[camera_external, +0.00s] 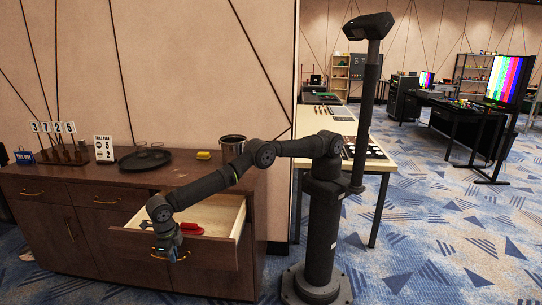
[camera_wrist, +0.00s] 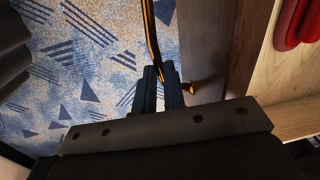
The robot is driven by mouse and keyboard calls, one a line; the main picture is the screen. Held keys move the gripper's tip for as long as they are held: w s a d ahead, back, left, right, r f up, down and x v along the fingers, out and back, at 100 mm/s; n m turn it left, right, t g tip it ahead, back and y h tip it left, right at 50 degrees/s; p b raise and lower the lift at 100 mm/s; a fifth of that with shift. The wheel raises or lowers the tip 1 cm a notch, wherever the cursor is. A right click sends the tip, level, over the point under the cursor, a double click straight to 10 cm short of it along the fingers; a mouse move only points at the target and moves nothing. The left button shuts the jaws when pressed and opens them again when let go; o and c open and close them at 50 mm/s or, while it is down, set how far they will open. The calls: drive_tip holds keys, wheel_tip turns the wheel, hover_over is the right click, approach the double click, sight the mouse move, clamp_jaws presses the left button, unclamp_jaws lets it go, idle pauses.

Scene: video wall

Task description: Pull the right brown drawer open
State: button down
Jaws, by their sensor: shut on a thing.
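The right brown drawer (camera_external: 203,247) of the brown cabinet (camera_external: 70,219) stands pulled out, with its pale wooden inside showing. A red object (camera_external: 190,229) lies in it; it also shows in the wrist view (camera_wrist: 298,22). My gripper (camera_external: 170,254) is at the drawer's front. In the wrist view my gripper (camera_wrist: 163,85) is shut on the thin brass handle (camera_wrist: 151,40), with the dark drawer front (camera_wrist: 205,45) just to its right. In the external view my wrist hides part of the drawer front and handle.
A long table (camera_external: 345,125) stands behind my arm. Patterned carpet (camera_external: 430,235) is clear at the right.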

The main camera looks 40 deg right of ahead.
drive_tip(key=shift+w, duration=0.1)
drive_tip(key=c, duration=1.5)
unclamp_jaws()
drive_tip(key=shift+r, duration=0.15)
drive_tip(key=r, duration=0.7)
drive_tip(key=shift+s+a+r, duration=0.15)
drive_tip(key=shift+s+a, duration=0.1)
drive_tip(key=shift+s, duration=0.1)
drive_tip(key=f, duration=0.7)
drive_tip(key=shift+w+d+f, duration=0.25)
drive_tip(key=shift+w+f, duration=0.05)
drive_tip(key=shift+f, duration=0.1)
drive_tip(key=shift+w+d, duration=0.15)
drive_tip(key=shift+w, duration=0.05)
